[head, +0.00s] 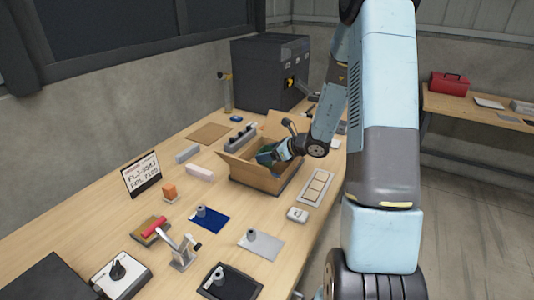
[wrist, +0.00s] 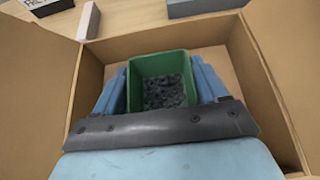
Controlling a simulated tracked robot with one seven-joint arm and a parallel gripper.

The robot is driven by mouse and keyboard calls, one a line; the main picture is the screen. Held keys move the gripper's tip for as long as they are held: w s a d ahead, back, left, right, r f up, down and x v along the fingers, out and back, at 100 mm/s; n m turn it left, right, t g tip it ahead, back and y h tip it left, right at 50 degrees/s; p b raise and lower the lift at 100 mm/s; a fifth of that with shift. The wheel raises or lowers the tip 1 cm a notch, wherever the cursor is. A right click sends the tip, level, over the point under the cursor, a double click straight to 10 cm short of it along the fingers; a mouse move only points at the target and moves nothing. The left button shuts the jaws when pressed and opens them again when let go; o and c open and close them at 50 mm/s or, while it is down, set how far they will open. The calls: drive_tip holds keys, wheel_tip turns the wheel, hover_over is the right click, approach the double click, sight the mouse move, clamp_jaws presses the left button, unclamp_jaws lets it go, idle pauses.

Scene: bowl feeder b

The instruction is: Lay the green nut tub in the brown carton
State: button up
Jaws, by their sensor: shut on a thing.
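The green nut tub (wrist: 141,64) is between the two blue fingers of my gripper (wrist: 159,84), which is shut on it. The tub is open at the top and holds dark nuts. It is inside the walls of the open brown carton (wrist: 84,86); whether it touches the carton floor I cannot tell. In the head view, the brown carton (head: 262,181) stands on the bench with its flaps open. My gripper (head: 273,154) reaches into it from the right, and only a bit of the green tub (head: 264,156) shows there.
The wooden bench (head: 225,267) also carries a blue mat (head: 212,219), a grey mat (head: 262,246), a toggle clamp (head: 182,250), an orange block (head: 169,191) and a sign (head: 142,174). A dark cabinet (head: 262,75) stands behind the carton. A framed panel (head: 316,187) lies right of the carton.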

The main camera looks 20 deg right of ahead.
drive_tip(key=shift+f, duration=0.55)
drive_tip(key=o, duration=1.1)
drive_tip(key=shift+s+f, duration=0.1)
drive_tip(key=shift+s, duration=0.05)
drive_tip(key=shift+c, duration=0.2)
drive_tip(key=shift+r, duration=0.2)
drive_tip(key=r+v, duration=0.1)
drive_tip(key=v, duration=1.1)
drive_tip(key=s+a+r+n+g+h, duration=0.1)
drive_tip(key=s+a+r+n+g, duration=0.4)
drive_tip(key=s+a+r+n, duration=0.8)
drive_tip(key=s+d+r+n+t+h, duration=0.1)
drive_tip(key=s+d+r+n+h, duration=0.1)
drive_tip(key=s+n, duration=0.5)
drive_tip(key=s+d+r+n+t+h, duration=0.1)
drive_tip(key=s+d+r+n+h, duration=0.2)
drive_tip(key=s+r+n+h, duration=0.2)
drive_tip(key=shift+s+r+n+h, duration=0.3)
drive_tip(key=shift+s+r+n, duration=0.4)
drive_tip(key=shift+s+n, duration=0.4)
